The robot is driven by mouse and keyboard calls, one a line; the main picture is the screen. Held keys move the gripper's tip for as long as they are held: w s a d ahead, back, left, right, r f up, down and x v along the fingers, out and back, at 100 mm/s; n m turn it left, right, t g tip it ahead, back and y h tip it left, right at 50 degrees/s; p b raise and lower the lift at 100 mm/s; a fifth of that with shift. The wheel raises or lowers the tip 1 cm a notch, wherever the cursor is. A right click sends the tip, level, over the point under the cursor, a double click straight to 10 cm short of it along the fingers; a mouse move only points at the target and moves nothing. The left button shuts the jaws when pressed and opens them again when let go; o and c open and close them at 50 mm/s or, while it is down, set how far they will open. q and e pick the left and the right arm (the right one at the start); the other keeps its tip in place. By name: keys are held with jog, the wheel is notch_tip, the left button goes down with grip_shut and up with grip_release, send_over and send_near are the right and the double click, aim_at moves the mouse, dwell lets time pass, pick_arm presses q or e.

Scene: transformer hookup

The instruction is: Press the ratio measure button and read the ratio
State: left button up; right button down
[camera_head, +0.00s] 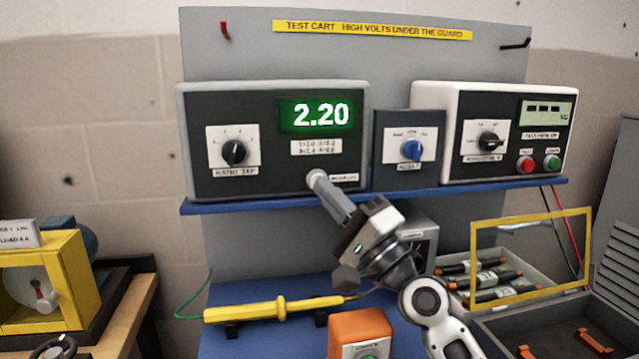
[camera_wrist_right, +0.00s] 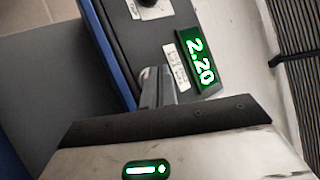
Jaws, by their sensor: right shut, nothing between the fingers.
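The ratio meter (camera_head: 275,140) is a grey box with a black face on the blue shelf at the left. Its green display (camera_head: 315,115) reads 2.20, and the same 2.20 shows in the right wrist view (camera_wrist_right: 199,62). The measure button (camera_head: 317,178) is a round light button low on the face, partly covered by my right fingertips. My right gripper (camera_head: 325,188) is shut and empty, its tips at the button and seemingly touching it. The ratio tap knob (camera_head: 234,153) sits at the face's left. My left gripper is not in view.
A small box with a blue knob (camera_head: 411,150) and a white tester with red and green buttons (camera_head: 510,135) stand to the right. Below are a yellow probe (camera_head: 275,310), an orange box (camera_head: 360,330) and a yellow-framed guard (camera_head: 530,258) over several fuse-like cylinders.

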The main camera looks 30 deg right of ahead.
jog(key=shift+w+d, duration=0.1)
jog(key=shift+w, duration=0.25)
dwell(0.3)
jog(key=shift+s, duration=0.1)
jog(key=shift+s+a, duration=0.2)
jog(key=shift+s, duration=0.55)
jog(key=shift+s, duration=0.1)
jog(key=s, duration=0.2)
jog(key=s+a+p, duration=0.1)
jog(key=s, duration=0.2)
jog(key=shift+s+a+p, duration=0.25)
jog(key=shift+s+p, duration=0.05)
dwell(0.6)
